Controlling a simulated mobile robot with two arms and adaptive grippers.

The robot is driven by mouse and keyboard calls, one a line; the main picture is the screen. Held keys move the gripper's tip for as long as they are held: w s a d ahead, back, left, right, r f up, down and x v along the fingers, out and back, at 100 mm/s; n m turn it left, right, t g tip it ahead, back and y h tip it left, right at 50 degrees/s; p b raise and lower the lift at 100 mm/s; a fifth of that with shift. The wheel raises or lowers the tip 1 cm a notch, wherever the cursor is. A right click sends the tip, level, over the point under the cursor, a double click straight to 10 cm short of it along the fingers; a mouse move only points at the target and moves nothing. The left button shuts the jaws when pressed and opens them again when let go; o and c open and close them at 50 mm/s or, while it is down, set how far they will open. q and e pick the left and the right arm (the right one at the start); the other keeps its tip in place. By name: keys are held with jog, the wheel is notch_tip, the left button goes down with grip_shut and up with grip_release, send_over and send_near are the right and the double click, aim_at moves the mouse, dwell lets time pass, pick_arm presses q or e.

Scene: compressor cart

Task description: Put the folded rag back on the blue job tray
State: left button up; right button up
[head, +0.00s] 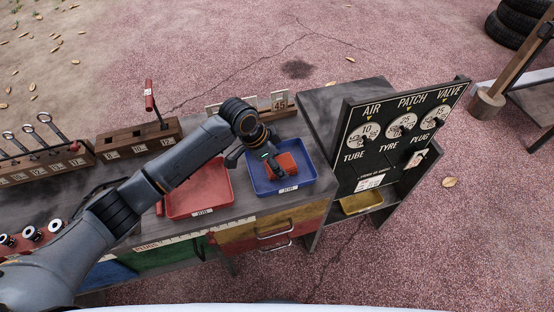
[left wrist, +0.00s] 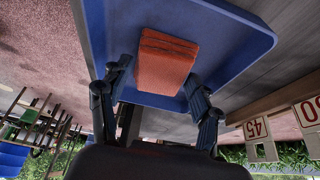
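The folded rag (head: 287,163) is a small orange-red block of folded cloth. It lies in the blue job tray (head: 308,184), near its middle. My left gripper (head: 271,160) is low over the tray at the rag. In the left wrist view, the rag (left wrist: 166,60) shows against the floor of the blue tray (left wrist: 235,45), and my left gripper's fingers (left wrist: 158,75) are spread on either side of the rag's near end. They look open, with a gap at the left finger; contact on the right is unclear. My right gripper is not in view.
A red tray (head: 200,192) stands left of the blue tray, under my left arm. A black dial panel (head: 400,132) rises to the right. A wooden rack with number cards (head: 279,101) stands behind. Wooden socket blocks (head: 140,139) stand at left.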

pick_arm(q)
jog(key=shift+o, duration=0.5)
jog(key=shift+r, duration=0.2)
jog(key=v, duration=1.2)
jog(key=shift+p, duration=0.35)
